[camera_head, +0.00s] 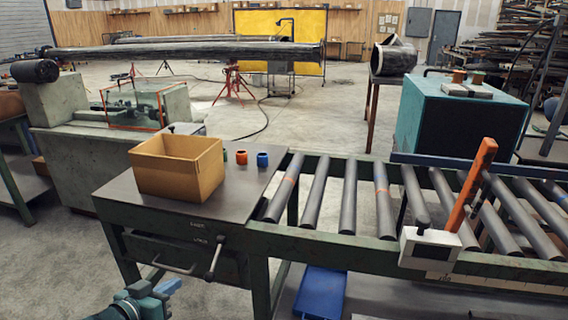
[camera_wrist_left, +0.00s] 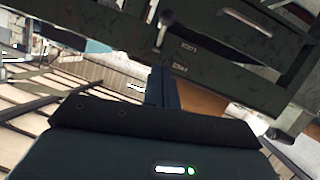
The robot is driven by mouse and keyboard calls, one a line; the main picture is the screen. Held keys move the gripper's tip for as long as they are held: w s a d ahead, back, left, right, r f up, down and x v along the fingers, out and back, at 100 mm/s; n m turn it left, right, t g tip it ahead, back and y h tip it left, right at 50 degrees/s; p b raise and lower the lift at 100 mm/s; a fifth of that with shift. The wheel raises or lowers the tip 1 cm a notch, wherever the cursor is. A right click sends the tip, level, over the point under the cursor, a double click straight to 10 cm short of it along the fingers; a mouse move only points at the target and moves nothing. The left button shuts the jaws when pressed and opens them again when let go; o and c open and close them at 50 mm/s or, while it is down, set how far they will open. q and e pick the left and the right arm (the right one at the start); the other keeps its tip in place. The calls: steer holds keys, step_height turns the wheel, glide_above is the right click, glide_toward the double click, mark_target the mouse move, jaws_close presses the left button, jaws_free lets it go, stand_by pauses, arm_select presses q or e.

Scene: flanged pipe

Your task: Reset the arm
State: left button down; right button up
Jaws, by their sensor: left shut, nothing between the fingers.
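My left gripper (camera_head: 168,287) shows at the bottom of the head view, low in front of the green workbench (camera_head: 112,207). Its teal wrist (camera_head: 138,303) comes in from the lower edge. In the left wrist view the dark fingers (camera_wrist_left: 160,86) are together with nothing between them. They point toward the bench's drawer front (camera_wrist_left: 190,30), which appears tilted. I cannot tell the exact distance between the fingers and the bench. My right gripper is in neither view.
An open cardboard box (camera_head: 176,172) stands on the bench beside small green, orange and blue rings (camera_head: 262,159). A crank handle (camera_head: 215,258) juts from the bench front. A roller conveyor (camera_head: 350,238) adjoins on the right, with a blue bin (camera_head: 320,292) below.

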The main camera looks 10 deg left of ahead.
arm_select(q)
steer(key=s+d+f+m+g+p, duration=0.1)
steer(key=s+d+f, duration=0.3)
steer(key=s+d, duration=0.5)
steer(key=s+d+f+m+g+p, duration=0.1)
steer(key=s+d+f, duration=0.3)
steer(key=s+d, duration=0.5)
steer(key=shift+d+f+g, duration=0.3)
steer(key=shift+d+g, duration=0.1)
steer(key=shift+g, duration=0.2)
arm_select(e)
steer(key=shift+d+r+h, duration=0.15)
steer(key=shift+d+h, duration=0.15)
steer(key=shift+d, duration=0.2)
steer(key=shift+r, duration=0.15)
arm_select(q)
steer(key=c, duration=2.2)
jaws_free()
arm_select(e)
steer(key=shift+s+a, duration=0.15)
